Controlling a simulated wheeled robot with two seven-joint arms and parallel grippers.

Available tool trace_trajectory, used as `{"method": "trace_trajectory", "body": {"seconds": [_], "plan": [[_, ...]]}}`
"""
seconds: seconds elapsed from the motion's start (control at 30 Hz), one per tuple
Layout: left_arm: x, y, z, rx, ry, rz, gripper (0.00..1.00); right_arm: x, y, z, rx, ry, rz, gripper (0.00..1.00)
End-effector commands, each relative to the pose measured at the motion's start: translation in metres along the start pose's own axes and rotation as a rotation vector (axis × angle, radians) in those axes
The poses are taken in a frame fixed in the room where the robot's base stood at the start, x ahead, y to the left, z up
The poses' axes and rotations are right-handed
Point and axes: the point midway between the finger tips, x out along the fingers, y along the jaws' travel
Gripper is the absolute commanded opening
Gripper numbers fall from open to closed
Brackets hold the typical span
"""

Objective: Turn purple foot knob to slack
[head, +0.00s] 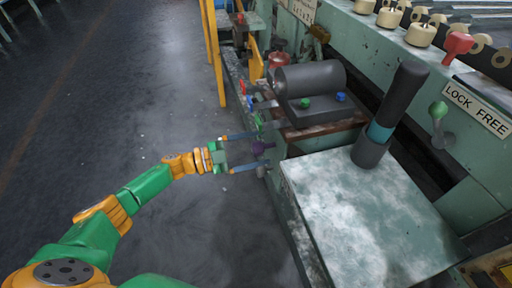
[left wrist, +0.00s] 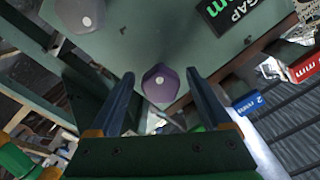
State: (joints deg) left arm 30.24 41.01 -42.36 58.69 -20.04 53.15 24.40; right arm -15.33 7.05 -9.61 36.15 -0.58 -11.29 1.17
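The purple foot knob (head: 259,148) is small and sticks out from the side of the machine, low down. In the left wrist view the purple knob (left wrist: 160,83) shows end-on, with a pale dot in its middle. My left gripper (head: 248,152) is open, with its two blue fingers on either side of the knob in the head view. In the left wrist view the fingers (left wrist: 160,80) also stand apart, left and right of the knob, with gaps showing. Whether either finger touches it I cannot tell. My right gripper is not in view.
A grey knob (left wrist: 80,14) and a GAP label (left wrist: 228,14) sit on the same panel. Red and blue numbered tags (left wrist: 248,104) are to the right. A pale-topped box (head: 360,220) stands right of my gripper. The floor (head: 110,100) at left is clear.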

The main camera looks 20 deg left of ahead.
Motion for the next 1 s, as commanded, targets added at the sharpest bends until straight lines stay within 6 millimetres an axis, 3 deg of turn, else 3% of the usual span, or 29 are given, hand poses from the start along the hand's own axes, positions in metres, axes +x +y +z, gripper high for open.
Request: {"method": "trace_trajectory", "body": {"seconds": [0.27, 0.5, 0.67, 1.0], "plan": [[-0.001, -0.001, 0.0, 0.001, 0.0, -0.001, 0.83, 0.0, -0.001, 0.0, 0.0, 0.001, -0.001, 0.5], [-0.046, 0.0, 0.001, 0.0, -0.005, 0.001, 0.83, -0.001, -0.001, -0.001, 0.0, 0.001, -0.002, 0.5], [-0.068, 0.0, 0.001, 0.0, -0.002, 0.0, 0.83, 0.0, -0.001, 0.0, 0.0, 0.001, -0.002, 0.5], [-0.071, 0.0, 0.0, 0.0, 0.0, -0.001, 0.83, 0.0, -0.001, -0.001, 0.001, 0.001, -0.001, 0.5]]}}
